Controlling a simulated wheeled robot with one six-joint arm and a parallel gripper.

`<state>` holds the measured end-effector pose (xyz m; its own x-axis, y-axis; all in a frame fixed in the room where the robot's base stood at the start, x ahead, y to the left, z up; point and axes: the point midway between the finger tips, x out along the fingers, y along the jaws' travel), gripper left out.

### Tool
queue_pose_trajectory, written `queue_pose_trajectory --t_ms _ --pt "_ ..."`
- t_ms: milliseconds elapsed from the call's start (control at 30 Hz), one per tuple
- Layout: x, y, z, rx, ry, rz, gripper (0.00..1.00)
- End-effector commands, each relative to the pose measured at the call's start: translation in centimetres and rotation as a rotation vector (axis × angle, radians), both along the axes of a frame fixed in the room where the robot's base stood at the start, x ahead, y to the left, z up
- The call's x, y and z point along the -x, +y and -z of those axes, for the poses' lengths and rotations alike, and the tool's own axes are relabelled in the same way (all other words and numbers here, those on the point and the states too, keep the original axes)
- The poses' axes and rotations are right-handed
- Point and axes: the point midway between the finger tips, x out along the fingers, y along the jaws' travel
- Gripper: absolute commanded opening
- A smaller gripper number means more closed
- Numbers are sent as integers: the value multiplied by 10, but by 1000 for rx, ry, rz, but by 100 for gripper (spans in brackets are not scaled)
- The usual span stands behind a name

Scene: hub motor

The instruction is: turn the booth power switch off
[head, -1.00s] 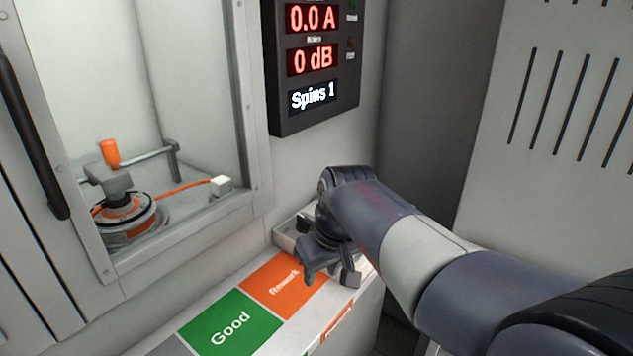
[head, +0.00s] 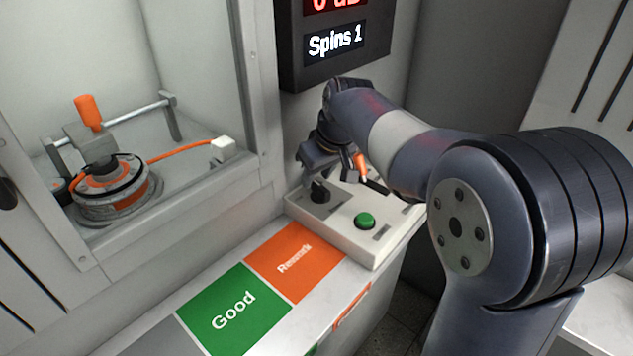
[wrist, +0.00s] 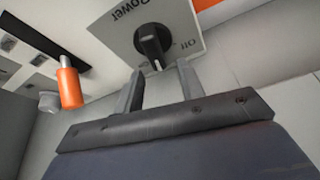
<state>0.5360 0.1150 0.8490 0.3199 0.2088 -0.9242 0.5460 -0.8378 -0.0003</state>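The booth power switch is a black rotary knob (head: 319,190) on the pale control box (head: 382,248). In the wrist view the knob (wrist: 152,42) sits on a plate marked "Power", with "Off" upside down to its right. A pale mark on the knob appears to point toward the lower edge of the plate, away from "Off"; a label there is partly hidden by a finger. My gripper (wrist: 158,80) is open and empty, its two fingers short of the knob and apart from it. In the head view my gripper (head: 320,160) is just above and behind the knob.
An orange-tipped lever (head: 361,165) stands close to my gripper. The display (head: 335,40) hangs above. Green "Good" (head: 234,309) and orange "Rework" (head: 295,262) areas lie on the bench, clear.

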Motion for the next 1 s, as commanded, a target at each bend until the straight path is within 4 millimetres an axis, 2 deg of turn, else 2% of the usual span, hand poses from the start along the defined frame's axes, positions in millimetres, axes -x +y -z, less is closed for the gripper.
queue_pose_trajectory --t_ms 33,167,500,933,1000 --pt "-2 1 8 1 1 0 37" --pt "-5 3 16 1 1 0 37" --pt "-6 4 18 0 -1 1 36" --pt "-6 4 18 0 -1 1 1" --pt "-6 4 18 0 -1 1 0"
